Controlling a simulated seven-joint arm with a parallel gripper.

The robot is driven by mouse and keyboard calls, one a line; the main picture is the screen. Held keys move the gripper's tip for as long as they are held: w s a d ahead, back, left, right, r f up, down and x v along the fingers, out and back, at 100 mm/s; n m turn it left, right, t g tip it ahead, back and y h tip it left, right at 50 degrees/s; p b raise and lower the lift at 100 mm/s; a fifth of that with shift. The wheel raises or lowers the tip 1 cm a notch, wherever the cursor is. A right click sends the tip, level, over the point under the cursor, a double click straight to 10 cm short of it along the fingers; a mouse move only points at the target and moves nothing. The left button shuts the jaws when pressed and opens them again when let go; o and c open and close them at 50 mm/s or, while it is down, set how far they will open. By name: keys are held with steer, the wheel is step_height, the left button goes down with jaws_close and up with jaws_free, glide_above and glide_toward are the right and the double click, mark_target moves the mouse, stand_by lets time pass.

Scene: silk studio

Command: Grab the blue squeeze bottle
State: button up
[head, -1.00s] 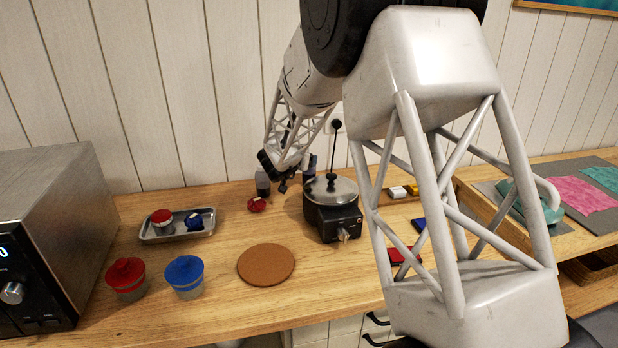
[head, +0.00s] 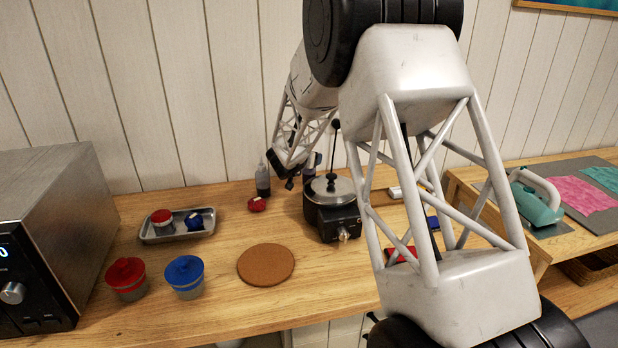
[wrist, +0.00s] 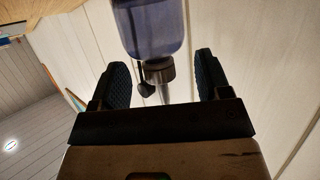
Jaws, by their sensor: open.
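The blue squeeze bottle (wrist: 152,27) fills the top middle of the wrist view, its translucent blue-violet body above a grey cap and thin nozzle, as the view is upside down. In the head view the bluish bottle (head: 309,170) stands at the back of the counter, partly hidden by my gripper and the pot. My gripper (wrist: 162,62) is open, with one dark ridged finger on each side of the cap and nozzle in the picture. No contact shows. In the head view my gripper (head: 291,182) is small and dark, just left of the bluish bottle.
A dark-filled bottle (head: 262,181) stands just left of my gripper. A lidded pot (head: 331,190) on a black burner (head: 333,220) stands close on the right. A small red object (head: 257,204) lies in front. A round cork mat (head: 266,264) and a metal tray (head: 177,236) are nearer.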

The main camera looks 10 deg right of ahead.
steer(key=shift+w+d+f, duration=0.15)
steer(key=shift+w+d, duration=0.1)
steer(key=shift+w, duration=0.05)
stand_by(0.4)
steer(key=c, duration=1.3)
